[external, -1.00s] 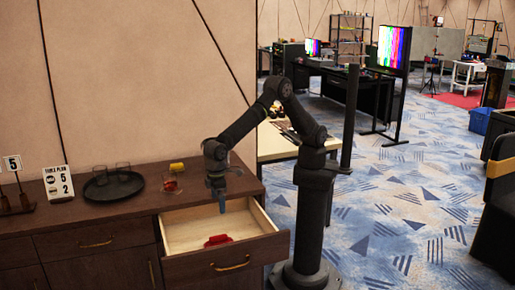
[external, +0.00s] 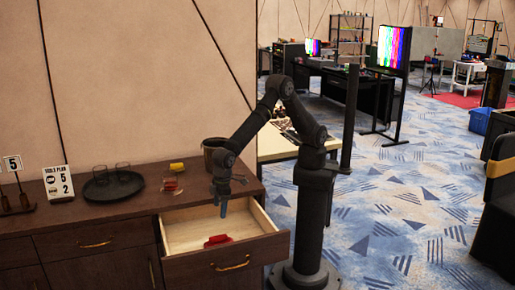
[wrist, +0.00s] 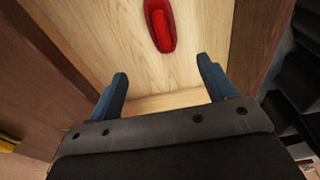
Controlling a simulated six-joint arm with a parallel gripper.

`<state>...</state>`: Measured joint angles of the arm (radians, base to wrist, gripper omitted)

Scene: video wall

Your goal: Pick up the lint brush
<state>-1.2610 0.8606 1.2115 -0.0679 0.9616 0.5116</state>
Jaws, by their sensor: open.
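The red lint brush (external: 217,240) lies on the bottom of the open wooden drawer (external: 190,234). In the wrist view the lint brush (wrist: 161,24) is at the top edge, partly cut off, beyond my fingertips. My gripper (external: 223,208) hangs over the drawer, pointing down, above and apart from the brush. In the wrist view my gripper (wrist: 162,75) shows two blue fingers spread wide with nothing between them.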

